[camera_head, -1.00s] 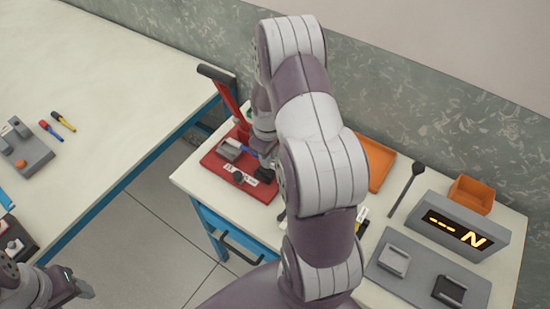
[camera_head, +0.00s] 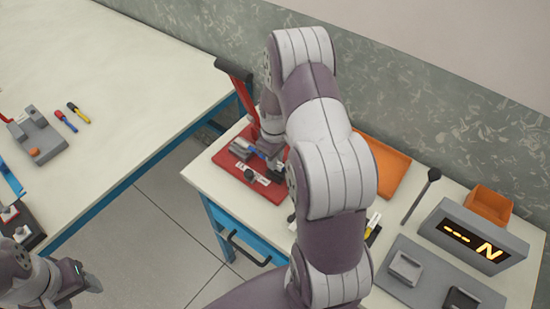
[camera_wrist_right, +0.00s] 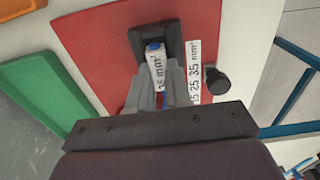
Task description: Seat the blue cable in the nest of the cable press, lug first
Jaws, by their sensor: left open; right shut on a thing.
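The cable press (camera_head: 283,190) has a red base plate and a raised red lever (camera_head: 243,92). My right gripper (camera_head: 262,152) is over the plate, its grey fingers (camera_wrist_right: 155,88) shut on the blue cable (camera_head: 252,152). In the right wrist view, blue (camera_wrist_right: 153,47) shows ahead of the fingers at a dark block on the plate, beside a white "25 mm²" label (camera_wrist_right: 156,72). Whether the lug is inside the nest I cannot tell; fingers and label hide it. My left gripper (camera_head: 92,284) is open and empty at the lower left, away from the press.
A black knob (camera_wrist_right: 216,79) and a printed size strip (camera_wrist_right: 194,75) are on the plate. A green tray (camera_wrist_right: 30,92) is close to the plate. An orange tray (camera_head: 385,165), a display box (camera_head: 475,240) and a grey fixture (camera_head: 430,275) are further right.

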